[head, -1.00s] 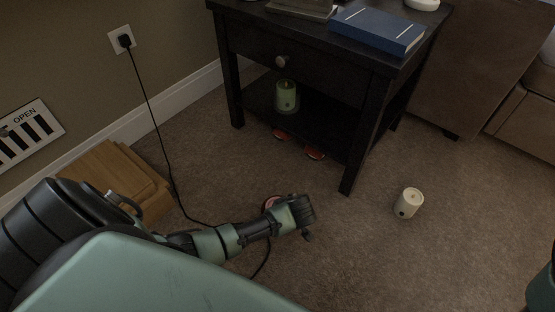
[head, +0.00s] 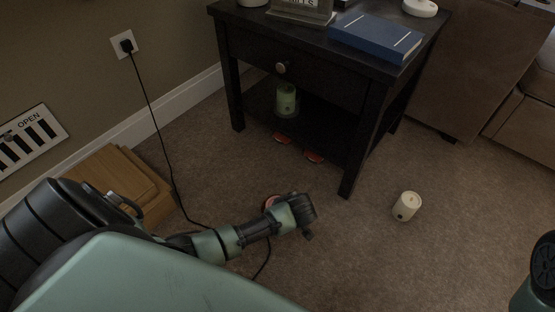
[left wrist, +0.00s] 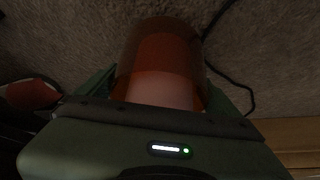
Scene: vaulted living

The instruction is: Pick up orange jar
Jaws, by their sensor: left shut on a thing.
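The orange jar (left wrist: 160,70) fills the middle of the left wrist view. It is see-through amber glass with pale contents, and carpet shows around it. My left gripper (left wrist: 162,92) is shut on it, with green fingers at both sides. In the head view my left gripper (head: 296,212) is low over the carpet in front of the black side table. A small reddish part of the jar (head: 270,201) shows beside the wrist, and the rest is hidden. I cannot tell whether the jar touches the carpet. My right gripper is not seen; only a piece of my right arm shows at the right edge.
The black side table (head: 310,60) has a green candle (head: 286,100) on its lower shelf. Red items (head: 314,156) lie near it. A white candle (head: 407,206) stands on open carpet to the right. A black cord (head: 158,130) runs down behind my left arm, near a wooden box (head: 115,172).

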